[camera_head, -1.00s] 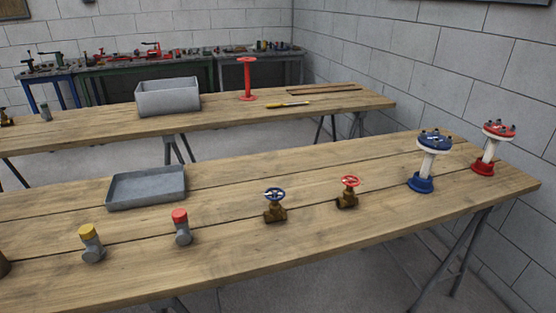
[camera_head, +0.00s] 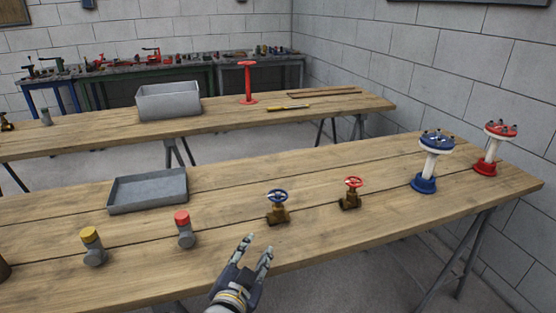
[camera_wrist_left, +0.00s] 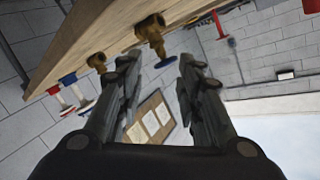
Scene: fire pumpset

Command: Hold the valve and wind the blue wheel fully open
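The brass valve with the blue wheel (camera_head: 278,197) stands upright on the front wooden table. Its brass body (camera_head: 278,215) rests on the tabletop. A similar brass valve with a red wheel (camera_head: 353,183) stands to its right. My left gripper (camera_head: 258,246) is open and empty, in front of and slightly left of the blue-wheel valve, apart from it. In the left wrist view, which is tilted, the brass valve body (camera_wrist_left: 151,30) shows beyond the open fingers (camera_wrist_left: 158,75), with its blue wheel (camera_wrist_left: 164,62) partly visible. My right gripper is not in view.
On the front table (camera_head: 330,235) are a grey tray (camera_head: 148,205), a yellow-capped fitting (camera_head: 92,245), a red-capped fitting (camera_head: 185,230), a blue-based stand (camera_head: 430,162) and a red-based stand (camera_head: 492,150). A back table holds a grey bin (camera_head: 168,105) and a red stand (camera_head: 247,83).

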